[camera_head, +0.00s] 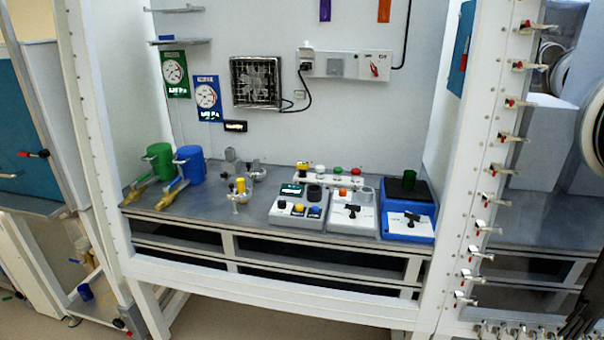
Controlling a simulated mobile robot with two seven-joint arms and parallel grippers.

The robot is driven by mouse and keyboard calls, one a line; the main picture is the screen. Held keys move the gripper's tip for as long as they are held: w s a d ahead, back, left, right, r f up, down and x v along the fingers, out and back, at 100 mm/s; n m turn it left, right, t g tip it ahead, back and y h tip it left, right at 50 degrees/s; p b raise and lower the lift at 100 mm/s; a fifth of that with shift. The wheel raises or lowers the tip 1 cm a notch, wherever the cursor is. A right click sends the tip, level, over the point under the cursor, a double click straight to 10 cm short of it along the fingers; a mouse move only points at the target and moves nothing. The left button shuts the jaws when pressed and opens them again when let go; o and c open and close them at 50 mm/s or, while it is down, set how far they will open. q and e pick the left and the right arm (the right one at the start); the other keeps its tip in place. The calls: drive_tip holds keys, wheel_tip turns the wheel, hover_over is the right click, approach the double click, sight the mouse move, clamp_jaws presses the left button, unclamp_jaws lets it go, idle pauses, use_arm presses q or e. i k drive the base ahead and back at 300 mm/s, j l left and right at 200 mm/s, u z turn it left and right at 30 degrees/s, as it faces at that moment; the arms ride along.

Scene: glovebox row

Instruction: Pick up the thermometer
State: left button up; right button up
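No object shows clearly enough to be named the thermometer with certainty. A small dark box with a pale display (235,126) is fixed on the back wall, below two gauge panels, one green (175,73) and one blue (207,97); I cannot tell whether it is the thermometer. A dark shape at the lower right edge (582,318) seems to be part of my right arm or gripper; its fingers cannot be made out. It is far from the bench items. My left gripper is not in view.
A steel bench (222,196) stands inside a white frame. It holds a green cylinder (160,160), a blue cylinder (189,164), small metal fittings with a yellow part (240,186), and control boxes (300,207). A white post with several valves (490,170) stands at right.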

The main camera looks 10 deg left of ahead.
sight(303, 167)
drive_tip(key=i+u, duration=0.1)
drive_tip(key=i, duration=1.15)
drive_tip(key=l+u, duration=0.1)
drive_tip(key=u, duration=1.2)
drive_tip(key=j+u, duration=0.2)
drive_tip(key=l, duration=0.2)
drive_tip(key=i+l, duration=0.15)
drive_tip(key=l+u, duration=0.05)
drive_tip(key=l, duration=0.05)
